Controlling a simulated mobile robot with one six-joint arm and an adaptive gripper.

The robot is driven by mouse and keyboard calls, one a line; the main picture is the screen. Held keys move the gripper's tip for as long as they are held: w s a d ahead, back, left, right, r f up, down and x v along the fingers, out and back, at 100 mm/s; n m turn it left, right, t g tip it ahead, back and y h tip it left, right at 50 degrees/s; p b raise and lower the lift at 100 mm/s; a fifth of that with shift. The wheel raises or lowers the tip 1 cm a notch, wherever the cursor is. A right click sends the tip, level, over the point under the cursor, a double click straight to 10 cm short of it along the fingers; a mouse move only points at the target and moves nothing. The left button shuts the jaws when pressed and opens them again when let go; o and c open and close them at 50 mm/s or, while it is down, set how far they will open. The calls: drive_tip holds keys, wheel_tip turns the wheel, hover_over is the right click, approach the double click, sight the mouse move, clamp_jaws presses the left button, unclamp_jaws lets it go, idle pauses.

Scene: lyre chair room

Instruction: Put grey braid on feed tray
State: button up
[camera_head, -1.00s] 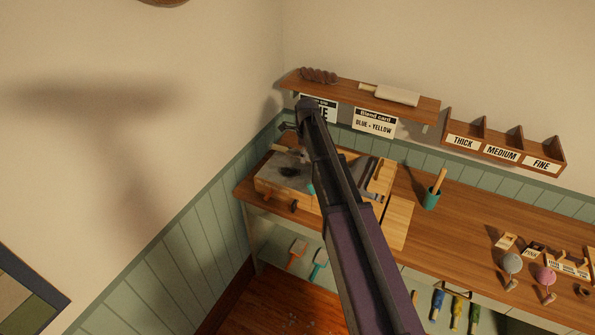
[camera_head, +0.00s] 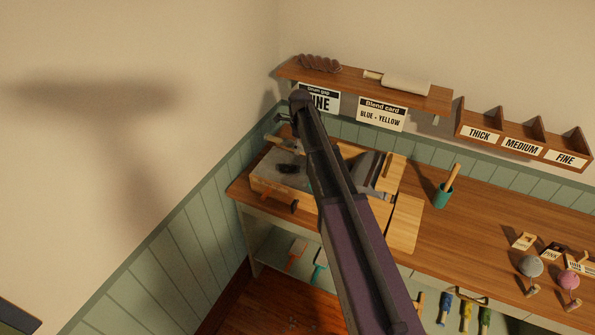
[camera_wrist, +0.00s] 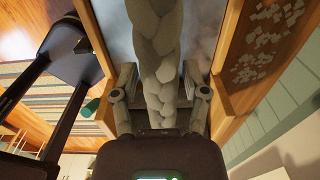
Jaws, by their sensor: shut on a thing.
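The grey braid (camera_wrist: 160,65) is a thick plaited rope, seen large in the wrist view. My gripper (camera_wrist: 160,92) is shut on it, with one finger on each side. The braid runs away from the gripper over the feed tray (camera_wrist: 205,38), which has a grey bed and wooden side rails. In the head view the tray (camera_head: 268,167) sits at the left end of the workbench, with a dark patch on its bed. My arm hides most of the gripper there. I cannot tell whether the braid touches the bed.
A wall shelf (camera_head: 350,82) holds a brown braid (camera_head: 318,63) above the tray. The wall is close on the left. Pale flecks lie beside the tray in the wrist view.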

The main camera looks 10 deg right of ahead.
drive_tip(key=shift+w+f, duration=0.1)
drive_tip(key=shift+f, duration=0.05)
drive_tip(key=b, duration=0.6)
hover_over(300, 172)
wheel_tip(300, 172, down, 6)
drive_tip(key=shift+f, duration=0.1)
drive_tip(key=shift+w+f+b, duration=0.1)
drive_tip(key=shift+f+b, duration=1.7)
drive_tip(key=shift+b, duration=0.25)
drive_tip(key=shift+f, duration=0.15)
drive_tip(key=o, duration=1.3)
drive_tip(key=shift+r, duration=0.2)
